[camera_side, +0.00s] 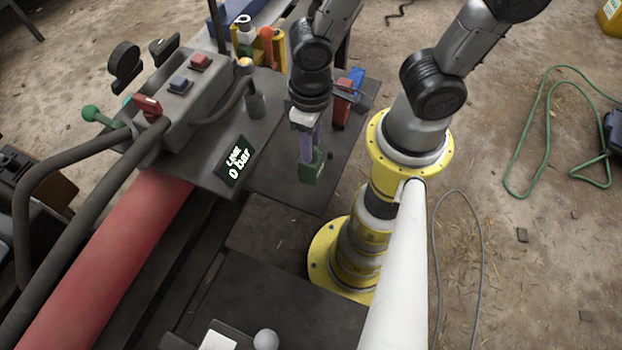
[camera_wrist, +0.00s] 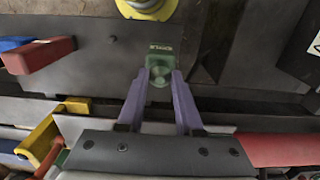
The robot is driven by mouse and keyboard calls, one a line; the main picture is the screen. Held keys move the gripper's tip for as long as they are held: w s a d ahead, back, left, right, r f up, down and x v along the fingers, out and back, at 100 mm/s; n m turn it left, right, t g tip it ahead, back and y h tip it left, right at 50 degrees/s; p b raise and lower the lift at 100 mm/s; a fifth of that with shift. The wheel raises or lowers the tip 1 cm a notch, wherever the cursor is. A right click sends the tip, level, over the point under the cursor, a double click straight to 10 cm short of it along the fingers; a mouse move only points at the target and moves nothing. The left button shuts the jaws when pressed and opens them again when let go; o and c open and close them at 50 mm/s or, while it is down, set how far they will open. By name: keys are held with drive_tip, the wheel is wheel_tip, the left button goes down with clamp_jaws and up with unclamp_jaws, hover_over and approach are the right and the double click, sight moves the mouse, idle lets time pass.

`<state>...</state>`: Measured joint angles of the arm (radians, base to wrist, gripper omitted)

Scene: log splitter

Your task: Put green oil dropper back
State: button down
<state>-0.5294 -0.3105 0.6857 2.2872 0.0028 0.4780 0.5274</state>
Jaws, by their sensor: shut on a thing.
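The green oil dropper (camera_side: 312,171) hangs at the tips of my gripper (camera_side: 309,153) in the side view, above the dark metal plate. In the wrist view my gripper (camera_wrist: 160,78) has its two purple fingers closed on both sides of the green dropper (camera_wrist: 159,60). A light label marking shows on the dropper's far face there. Its underside is hidden, so I cannot tell whether it touches the plate. A red block-shaped item (camera_side: 342,111) and a blue item (camera_side: 357,80) stand to the right of my gripper in the side view.
A yellow holder (camera_side: 279,52) with an orange-handled tool (camera_side: 266,42) stands behind the grey control box (camera_side: 185,85). A display panel (camera_side: 235,160) and a red cylinder (camera_side: 110,270) lie to the left. The dark plate (camera_side: 275,185) has bare room left of the dropper.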

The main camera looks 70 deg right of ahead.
sight(311, 163)
drive_tip(key=shift+f, duration=3.45)
drive_tip(key=c, duration=0.6)
unclamp_jaws()
drive_tip(key=shift+o, duration=0.2)
wheel_tip(311, 163, up, 12)
drive_tip(key=d+r+t, duration=0.5)
drive_tip(key=d+r, duration=0.5)
drive_tip(key=r, duration=0.5)
drive_tip(key=shift+s+t, duration=0.3)
